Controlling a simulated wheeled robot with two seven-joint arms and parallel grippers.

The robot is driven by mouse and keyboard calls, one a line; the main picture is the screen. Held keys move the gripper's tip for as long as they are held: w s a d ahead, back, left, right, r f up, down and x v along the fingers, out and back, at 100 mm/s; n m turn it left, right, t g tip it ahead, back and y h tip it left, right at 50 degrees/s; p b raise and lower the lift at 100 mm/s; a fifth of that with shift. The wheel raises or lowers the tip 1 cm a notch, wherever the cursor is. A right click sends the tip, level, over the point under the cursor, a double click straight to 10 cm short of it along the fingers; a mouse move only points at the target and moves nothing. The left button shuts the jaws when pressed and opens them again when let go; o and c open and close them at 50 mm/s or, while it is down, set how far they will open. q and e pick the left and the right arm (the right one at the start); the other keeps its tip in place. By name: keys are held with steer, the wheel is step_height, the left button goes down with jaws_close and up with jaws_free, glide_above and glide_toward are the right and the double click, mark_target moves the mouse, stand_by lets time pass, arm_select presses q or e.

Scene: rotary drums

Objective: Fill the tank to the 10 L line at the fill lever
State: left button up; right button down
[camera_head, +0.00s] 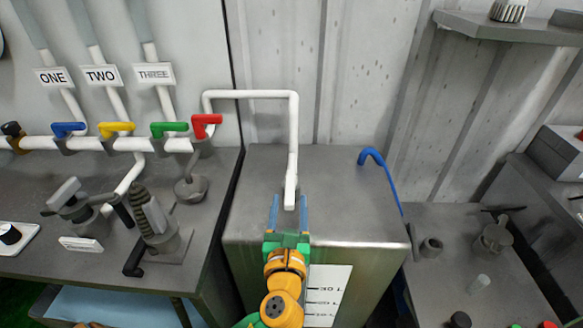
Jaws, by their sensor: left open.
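The grey metal tank (345,215) stands in the middle, with a white scale label (326,297) on its front; its lower marks are cut off or too small to read. A white pipe (250,94) runs over it and ends in a downward spout (291,185). A red lever (206,124) sits where this pipe joins the wall pipe; no label naming a fill lever is readable. My left gripper (289,212) is open in front of the tank, its fingers appearing on either side of the spout's lower end. I cannot tell whether they touch it. My right gripper is out of view.
Blue (68,129), yellow (116,128) and green (169,129) levers line the wall pipe at left, under signs ONE, TWO and THREE. Valve fittings (157,225) stand on the left bench. A blue hose (371,155) hooks over the tank's right side. A shelf (510,28) juts out upper right.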

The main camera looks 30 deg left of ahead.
mark_target(290, 186)
arm_select(q)
steer(key=x, duration=0.3)
steer(key=r+x, duration=0.1)
steer(key=x, duration=0.1)
steer(key=shift+p, duration=0.35)
steer(key=shift+w+a+f, duration=0.1)
steer(key=shift+w+f, duration=0.15)
steer(key=shift+w, duration=0.05)
steer(key=shift+s+r, duration=0.15)
steer(key=shift+s, duration=0.05)
jaws_close()
stand_by(0.6)
